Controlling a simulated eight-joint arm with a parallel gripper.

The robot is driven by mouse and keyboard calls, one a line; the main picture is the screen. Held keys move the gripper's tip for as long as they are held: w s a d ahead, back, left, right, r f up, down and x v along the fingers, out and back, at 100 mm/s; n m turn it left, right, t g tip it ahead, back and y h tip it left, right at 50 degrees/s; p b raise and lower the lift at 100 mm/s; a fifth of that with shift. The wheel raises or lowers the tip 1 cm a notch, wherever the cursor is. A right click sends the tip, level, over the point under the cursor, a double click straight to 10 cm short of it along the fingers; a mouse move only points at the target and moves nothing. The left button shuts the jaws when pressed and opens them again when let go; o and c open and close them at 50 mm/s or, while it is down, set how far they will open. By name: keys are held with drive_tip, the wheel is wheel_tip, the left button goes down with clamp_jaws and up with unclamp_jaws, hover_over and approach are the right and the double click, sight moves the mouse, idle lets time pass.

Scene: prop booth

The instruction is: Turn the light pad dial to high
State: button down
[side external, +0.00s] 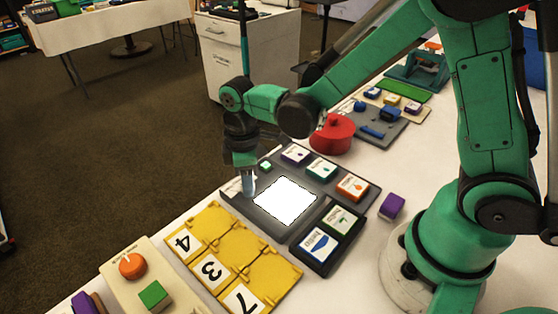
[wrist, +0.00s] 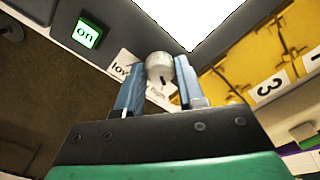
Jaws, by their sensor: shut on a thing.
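The light pad (side external: 247,211) is a dark grey board with a glowing white panel (side external: 286,201). Its dial (wrist: 159,68) is a small light grey knob with a dark mark, beside a white label reading "low" at one end; the other word is partly hidden. My gripper (wrist: 158,80) is shut on the dial, with one blue finger on each side. In the side external view my gripper (side external: 248,188) points down at the pad's left corner and hides most of the dial. A green "on" button (wrist: 87,33) sits near the dial; it also shows in the side view (side external: 265,166).
Several labelled blocks, such as the orange one (side external: 352,187), lie along the pad's right side. A yellow numbered panel (side external: 228,262) lies close in front. A red round pot (side external: 332,134) stands behind. A purple block (side external: 392,206) lies to the right.

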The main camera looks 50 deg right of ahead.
drive_tip(key=c, duration=0.5)
unclamp_jaws()
drive_tip(key=shift+c, duration=0.2)
drive_tip(key=shift+r, duration=2.85)
drive_tip(key=shift+d, duration=0.1)
drive_tip(key=s+d+r+m+t, duration=0.5)
drive_tip(key=s+d+m+t, duration=0.1)
drive_tip(key=m, duration=0.4)
drive_tip(key=shift+d+r+t, duration=0.2)
drive_tip(key=shift+d+t, duration=0.1)
drive_tip(key=shift+t, duration=0.4)
